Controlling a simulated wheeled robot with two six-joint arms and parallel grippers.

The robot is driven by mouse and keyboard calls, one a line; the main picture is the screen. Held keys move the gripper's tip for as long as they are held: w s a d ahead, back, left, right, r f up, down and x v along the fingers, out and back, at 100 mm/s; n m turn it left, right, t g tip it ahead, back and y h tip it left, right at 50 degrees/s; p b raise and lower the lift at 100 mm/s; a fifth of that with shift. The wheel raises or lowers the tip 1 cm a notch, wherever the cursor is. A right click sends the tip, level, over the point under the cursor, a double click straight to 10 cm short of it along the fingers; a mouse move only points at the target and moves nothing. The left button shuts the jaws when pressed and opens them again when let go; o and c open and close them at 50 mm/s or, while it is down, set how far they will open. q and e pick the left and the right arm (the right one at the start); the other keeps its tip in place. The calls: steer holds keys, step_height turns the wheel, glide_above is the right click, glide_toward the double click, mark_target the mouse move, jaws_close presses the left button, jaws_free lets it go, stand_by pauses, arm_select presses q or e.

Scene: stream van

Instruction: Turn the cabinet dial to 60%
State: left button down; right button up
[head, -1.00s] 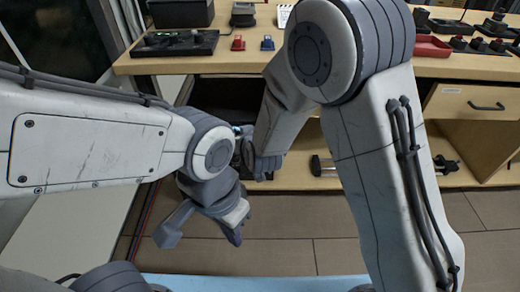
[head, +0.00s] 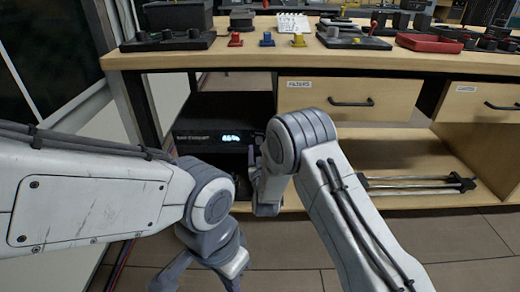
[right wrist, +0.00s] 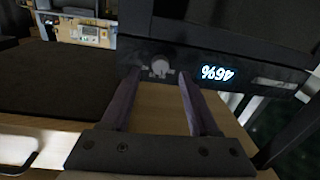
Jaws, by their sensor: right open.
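The dark cabinet (head: 205,128) stands on the shelf under the worktop, with a lit display (head: 230,138) on its front. In the right wrist view the display (right wrist: 217,74) is upside down and appears to read 46%. The round grey dial (right wrist: 160,68) is on the same front strip, beside the display. My right gripper (right wrist: 162,75) is open, its fingertips on either side of the dial; I cannot tell whether they touch it. In the head view my right wrist hides the dial. My left gripper (head: 203,278) hangs open and empty in front of the shelf.
A drawer (head: 350,98) is shut right of the cabinet. Tiled floor is clear in front.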

mark_target(260, 143)
steer(key=shift+w+a+b, duration=0.1)
steer(key=shift+w+b, duration=0.25)
steer(key=shift+w, duration=1.3)
steer(key=shift+c, duration=0.3)
jaws_close()
